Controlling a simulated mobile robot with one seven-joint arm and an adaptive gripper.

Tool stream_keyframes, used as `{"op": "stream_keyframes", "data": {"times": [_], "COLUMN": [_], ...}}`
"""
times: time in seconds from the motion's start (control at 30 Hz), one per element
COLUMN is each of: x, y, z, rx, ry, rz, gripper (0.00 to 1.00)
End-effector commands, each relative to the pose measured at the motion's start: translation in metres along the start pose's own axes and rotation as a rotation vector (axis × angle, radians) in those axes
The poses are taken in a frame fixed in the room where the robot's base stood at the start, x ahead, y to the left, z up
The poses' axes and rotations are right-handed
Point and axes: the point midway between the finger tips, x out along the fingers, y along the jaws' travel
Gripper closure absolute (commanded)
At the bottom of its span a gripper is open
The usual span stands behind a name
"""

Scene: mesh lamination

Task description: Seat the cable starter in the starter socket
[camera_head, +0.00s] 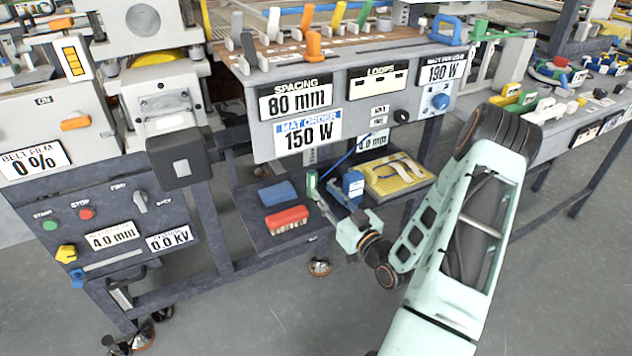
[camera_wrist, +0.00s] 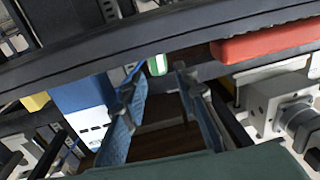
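My gripper (camera_head: 326,198) reaches in over the lower shelf, beneath the panel with the number displays. In the wrist view its two blue-grey fingers (camera_wrist: 159,82) stand apart with nothing visibly clamped between them. A small green and white piece (camera_head: 312,184) is just beyond the fingertips; it also shows between them in the wrist view (camera_wrist: 157,65). I cannot tell whether it is the cable starter. A blue block with a white label (camera_head: 353,184) stands beside the fingers and shows left of them in the wrist view (camera_wrist: 82,100). I cannot make out the starter socket for certain.
The dark lower shelf (camera_head: 255,236) holds a red brush-like block (camera_head: 287,218), a blue pad (camera_head: 278,193) and a yellow tray (camera_head: 396,174). The display panel (camera_head: 262,140) overhangs it. A dark control cabinet (camera_head: 110,215) stands left. The floor in front is clear.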

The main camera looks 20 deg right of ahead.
Motion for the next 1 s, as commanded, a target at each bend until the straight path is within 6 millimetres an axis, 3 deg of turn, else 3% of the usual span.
{"op": "stream_keyframes", "data": {"times": [0.2, 0.4, 0.73, 0.87, 1.0], "x": [-0.036, -0.048, -0.037, -0.023, -0.013], "y": [0.0, 0.0, -0.005, -0.011, -0.01], "z": [0.0, 0.0, -0.013, -0.033, -0.066], "rx": [0.001, 0.001, -0.034, -0.097, -0.178], "ry": [-0.001, 0.001, -0.079, -0.229, -0.432], "rz": [0.001, 0.0, -0.029, -0.062, -0.064], "gripper": [0.73, 0.73, 0.7, 0.7, 0.7]}}
